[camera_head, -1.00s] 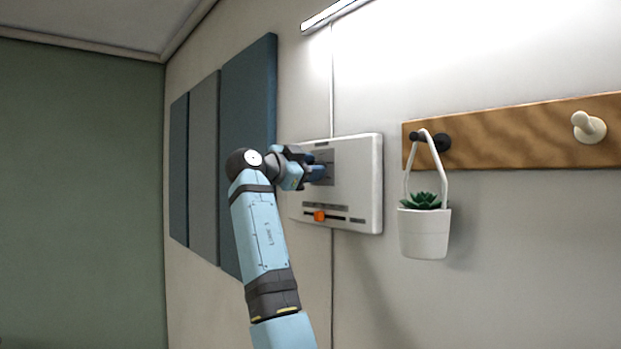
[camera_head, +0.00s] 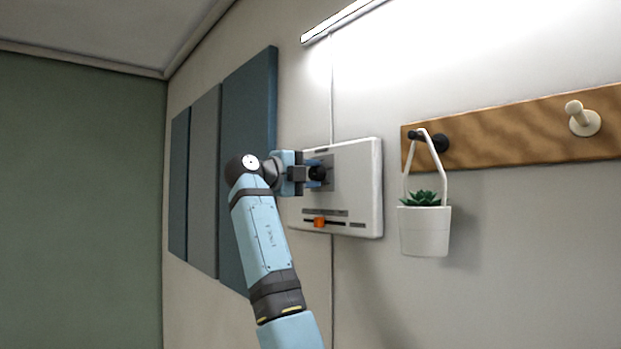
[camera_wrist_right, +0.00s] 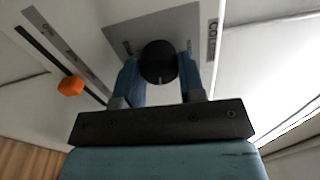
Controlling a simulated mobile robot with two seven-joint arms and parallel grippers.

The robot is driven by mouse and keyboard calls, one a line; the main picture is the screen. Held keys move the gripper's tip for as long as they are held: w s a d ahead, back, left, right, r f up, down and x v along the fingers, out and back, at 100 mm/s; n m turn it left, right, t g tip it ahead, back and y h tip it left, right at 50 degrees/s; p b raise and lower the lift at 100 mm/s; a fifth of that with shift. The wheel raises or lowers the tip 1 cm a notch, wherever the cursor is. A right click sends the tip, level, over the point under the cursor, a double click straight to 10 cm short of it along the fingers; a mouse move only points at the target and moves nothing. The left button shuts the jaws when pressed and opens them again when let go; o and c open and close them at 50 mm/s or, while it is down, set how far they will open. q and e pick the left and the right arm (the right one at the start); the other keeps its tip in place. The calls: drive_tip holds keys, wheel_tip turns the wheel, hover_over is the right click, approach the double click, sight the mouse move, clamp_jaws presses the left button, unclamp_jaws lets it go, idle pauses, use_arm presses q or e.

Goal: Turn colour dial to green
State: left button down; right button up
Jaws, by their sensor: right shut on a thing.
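The colour dial (camera_wrist_right: 158,62) is a round black knob with a light pointer mark, on a grey plate of the white wall panel (camera_head: 358,190). My right gripper (camera_head: 312,173) is at the panel and hides most of the dial in the head view. In the right wrist view, the two blue fingers of my right gripper (camera_wrist_right: 160,80) stand on either side of the dial, shut on it. A label, partly hidden, is printed beside the grey plate. I cannot read a green mark. My left gripper is not in view.
An orange slider (camera_head: 319,222) sits in a slot low on the panel. To the right, a white hanging pot (camera_head: 424,232) with a succulent hangs from a wooden peg rail (camera_head: 510,135). Blue and grey wall panels (camera_head: 250,120) are at the left.

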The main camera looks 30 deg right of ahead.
drive_tip(key=m, duration=0.7)
drive_tip(key=shift+g+b, duration=0.3)
drive_tip(key=shift+f, duration=0.1)
idle(0.3)
drive_tip(key=o, duration=0.9)
drive_tip(key=a, duration=0.4)
drive_tip(key=a+b, duration=0.1)
drive_tip(key=a, duration=0.8)
drive_tip(key=shift+s+a+f+b, duration=0.15)
drive_tip(key=shift+s+a+b, duration=0.1)
drive_tip(key=shift+a+b, duration=0.15)
